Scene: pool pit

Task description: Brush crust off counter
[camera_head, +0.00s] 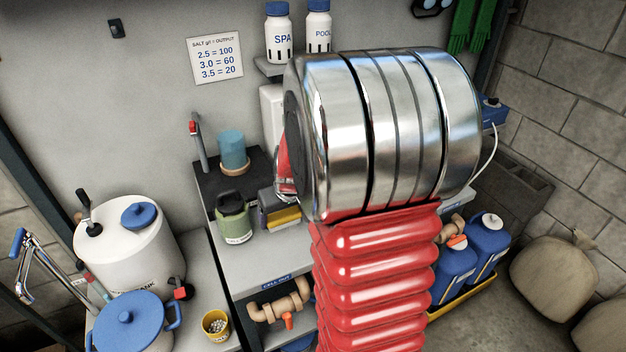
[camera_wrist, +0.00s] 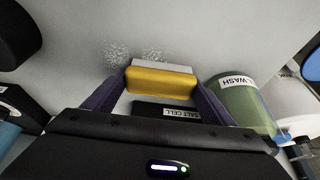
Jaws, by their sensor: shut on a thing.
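My gripper (camera_wrist: 160,88) is shut on a yellow block-shaped brush (camera_wrist: 162,84) with a pale strip along its far edge. Its purple fingers press on the brush's two ends. Two patches of white crust lie on the grey counter (camera_wrist: 80,85): one crust patch (camera_wrist: 117,55) near the left finger's tip and another (camera_wrist: 153,54) just past the brush. I cannot tell whether the brush touches the counter. In the head view the yellow brush (camera_head: 284,219) shows just left of my arm, which hides much of the counter there.
A green cell wash jar (camera_wrist: 242,100) stands close to the right finger. It also shows in the head view (camera_head: 234,222). A black part labelled salt cell (camera_wrist: 165,111) lies under the brush. A blue cylinder (camera_head: 232,152) stands behind. A yellow cup (camera_head: 216,325) stands at lower left.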

